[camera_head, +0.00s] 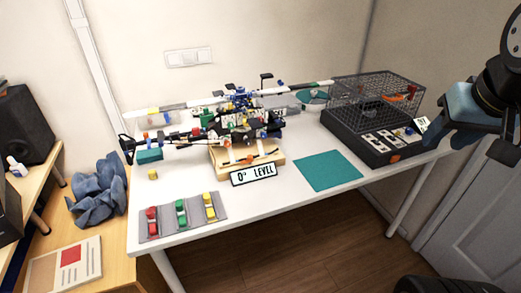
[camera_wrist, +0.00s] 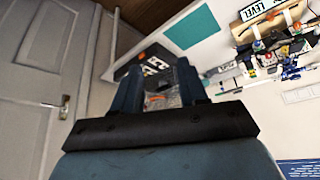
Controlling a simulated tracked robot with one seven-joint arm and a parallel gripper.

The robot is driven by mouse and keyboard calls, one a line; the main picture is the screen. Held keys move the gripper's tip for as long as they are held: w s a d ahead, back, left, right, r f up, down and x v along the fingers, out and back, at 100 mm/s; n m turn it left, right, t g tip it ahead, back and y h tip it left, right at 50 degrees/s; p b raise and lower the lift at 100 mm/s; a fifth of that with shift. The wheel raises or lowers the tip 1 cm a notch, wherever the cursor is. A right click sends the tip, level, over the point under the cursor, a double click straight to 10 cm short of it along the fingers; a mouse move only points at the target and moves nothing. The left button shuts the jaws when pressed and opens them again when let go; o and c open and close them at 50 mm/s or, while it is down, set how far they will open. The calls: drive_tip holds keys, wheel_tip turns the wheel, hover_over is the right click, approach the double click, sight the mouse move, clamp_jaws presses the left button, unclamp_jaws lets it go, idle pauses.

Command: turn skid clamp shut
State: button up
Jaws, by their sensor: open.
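A model helicopter (camera_head: 240,112) built of coloured bricks sits on a wooden cradle (camera_head: 272,171) on the white table. A small orange piece (camera_head: 263,160) shows at the cradle's front, which may be the skid clamp; its position is too small to read. A "0° LEVEL" sign (camera_head: 254,175) stands before it. The cradle (camera_wrist: 262,8) also shows in the wrist view at the top right. My gripper (camera_head: 455,140) is at the far right, beside the caged box and well away from the cradle. In the wrist view my gripper (camera_wrist: 160,80) is open and empty.
A black box with a wire cage (camera_head: 375,95) stands on the table's right end. A teal mat (camera_head: 328,171) lies at front centre. A grey tray (camera_head: 192,229) holds red, green and yellow pieces. A teal block (camera_head: 150,156) and yellow piece (camera_head: 152,174) sit left.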

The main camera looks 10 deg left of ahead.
sight(255, 166)
drive_tip(key=shift+o, duration=0.4)
drive_tip(key=shift+w, duration=0.2)
drive_tip(key=w+a+f+n, duration=0.4)
drive_tip(key=w+f, duration=0.5)
drive_tip(key=f, duration=0.1)
drive_tip(key=w+a+f+n, duration=0.5)
drive_tip(key=w+f, duration=0.5)
drive_tip(key=a+f+n+y, duration=0.1)
drive_tip(key=a+f+y, duration=0.1)
drive_tip(key=a+f, duration=0.1)
drive_tip(key=a+f+n+y, duration=0.1)
drive_tip(key=a+f+y, duration=0.2)
drive_tip(key=a, duration=0.3)
drive_tip(key=w+a+f+n+g+y, duration=0.1)
drive_tip(key=a+f+y, duration=0.2)
drive_tip(key=a, duration=0.2)
drive_tip(key=shift+f+n, duration=0.3)
drive_tip(key=shift+n, duration=0.1)
drive_tip(key=a+r+t+y, duration=0.1)
drive_tip(key=a+r+y, duration=0.2)
drive_tip(key=a+y, duration=0.15)
drive_tip(key=x, duration=1.4)
drive_tip(key=shift+w, duration=0.1)
